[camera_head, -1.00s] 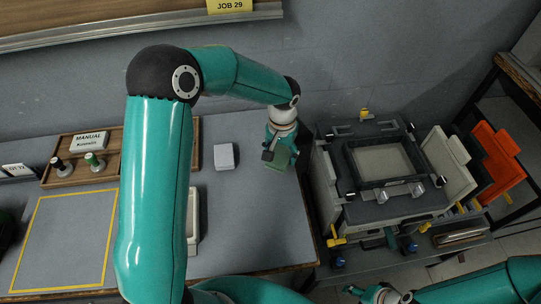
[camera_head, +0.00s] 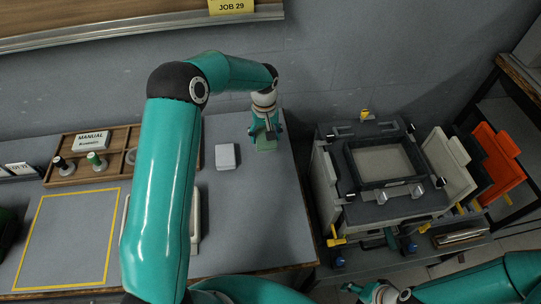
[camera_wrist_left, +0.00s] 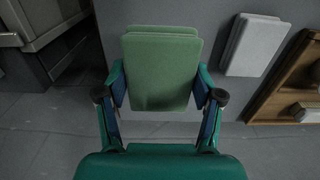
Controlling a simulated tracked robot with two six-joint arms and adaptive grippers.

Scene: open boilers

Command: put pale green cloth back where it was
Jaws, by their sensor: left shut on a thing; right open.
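The pale green cloth (camera_head: 266,146) is a folded flat pad near the back right part of the grey worktable. My left gripper (camera_head: 265,134) is shut on it. In the left wrist view the cloth (camera_wrist_left: 160,70) sits between the two fingers of my left gripper (camera_wrist_left: 160,98). Whether the cloth touches the tabletop cannot be told. My right gripper (camera_head: 378,294) is open and appears empty at the bottom edge of the head view, partly cut off.
A pale grey folded pad (camera_head: 225,157) lies just left of the cloth; a wooden tray (camera_head: 65,174) holds stamps and a MANUAL sign. A yellow-outlined area (camera_head: 70,235) is empty. A machine (camera_head: 385,205) stands right of the table. The table's right front is clear.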

